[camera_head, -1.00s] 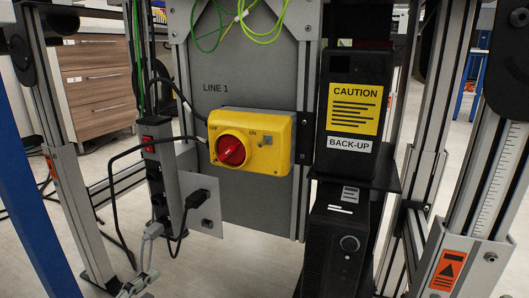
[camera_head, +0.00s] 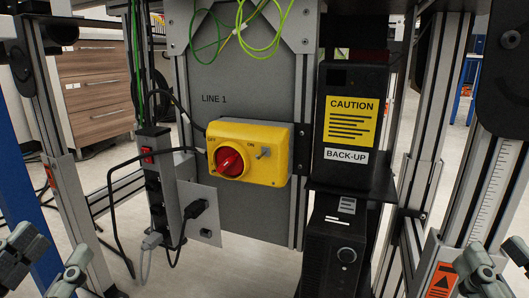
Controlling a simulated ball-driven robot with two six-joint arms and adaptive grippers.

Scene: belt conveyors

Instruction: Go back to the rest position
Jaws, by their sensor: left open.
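My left gripper (camera_head: 46,262) is at the lower left corner, its two grey fingers apart with nothing between them. My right gripper (camera_head: 499,262) is at the lower right corner, its fingers apart and empty. Both are in the foreground, cut off by the frame edges. Neither visibly touches anything.
A yellow switch box (camera_head: 265,160) with a red knob (camera_head: 229,162) is on the grey LINE 1 panel (camera_head: 225,115). A power strip (camera_head: 157,190) with plugged cables stands left. A black back-up unit (camera_head: 345,120) sits above a black computer (camera_head: 330,245). Metal posts flank both sides.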

